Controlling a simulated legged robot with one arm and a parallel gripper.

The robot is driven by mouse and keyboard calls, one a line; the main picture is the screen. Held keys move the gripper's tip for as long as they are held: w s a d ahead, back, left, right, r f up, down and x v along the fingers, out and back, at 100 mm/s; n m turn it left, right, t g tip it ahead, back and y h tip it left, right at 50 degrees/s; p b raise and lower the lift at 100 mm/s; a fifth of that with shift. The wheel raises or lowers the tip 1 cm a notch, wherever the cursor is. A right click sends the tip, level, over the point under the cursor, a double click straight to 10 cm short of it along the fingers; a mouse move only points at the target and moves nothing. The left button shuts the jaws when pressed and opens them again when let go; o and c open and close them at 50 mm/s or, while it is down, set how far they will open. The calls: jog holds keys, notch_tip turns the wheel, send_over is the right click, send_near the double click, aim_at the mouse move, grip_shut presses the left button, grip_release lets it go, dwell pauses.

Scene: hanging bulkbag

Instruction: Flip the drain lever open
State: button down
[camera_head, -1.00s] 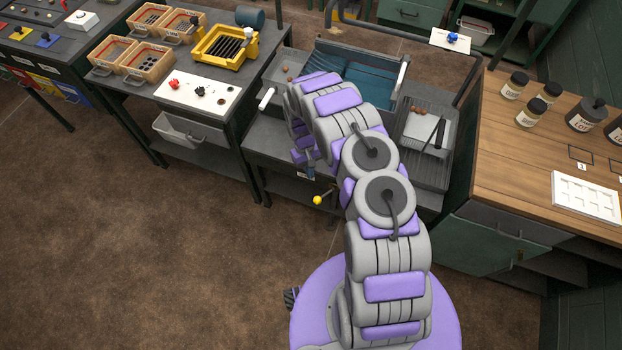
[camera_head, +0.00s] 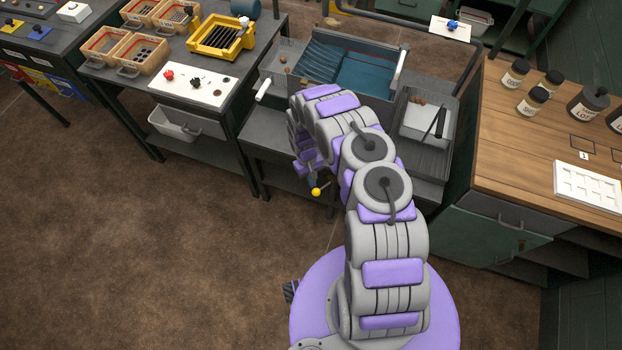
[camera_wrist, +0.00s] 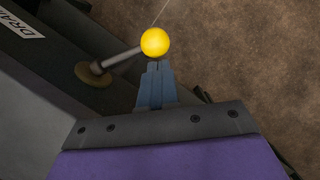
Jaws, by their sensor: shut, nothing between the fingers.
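The drain lever is a short grey rod with a yellow ball knob (camera_head: 316,191) at the front of the dark metal stand, below the blue-lined basin. In the wrist view the yellow ball (camera_wrist: 155,42) stands at the end of the rod, which comes from a round brownish pivot (camera_wrist: 93,74) on the left. My gripper (camera_wrist: 155,68) is shut and empty, its blue-grey fingertips right at the near side of the ball. I cannot tell whether they touch it. In the head view my arm hides most of the gripper, whose tip shows just above the ball.
A label reading "DRAI..." (camera_wrist: 22,25) is on the stand's front, left of the pivot. The basin (camera_head: 340,65) sits behind my arm. A table with wooden boxes (camera_head: 125,55) is at left, a wooden-topped counter (camera_head: 520,140) at right. The floor in front is clear.

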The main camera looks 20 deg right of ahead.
aim_at(317, 193)
jog(key=s+n, duration=0.1)
jog(key=n, duration=0.1)
jog(key=s+n+h, duration=0.1)
jog(key=s+n, duration=0.1)
jog(key=s+d+n+t+p, duration=0.1)
jog(key=n, duration=0.1)
jog(key=shift+s+h, duration=0.3)
jog(key=shift+h, duration=0.1)
jog(key=shift+s+d+n+t+h+b, duration=0.2)
jog(key=shift+s+d+n+b, duration=0.35)
jog(key=shift+n, duration=0.65)
jog(key=shift+s+d+n+t+h+b, duration=0.15)
jog(key=shift+s+d+n+t+b, duration=0.3)
jog(key=shift+n, duration=0.75)
jog(key=shift+s+d+n+t+h+b, duration=0.15)
jog(key=shift+s+d+n+b, duration=0.5)
jog(key=shift+n, duration=0.55)
jog(key=shift+r, duration=0.1)
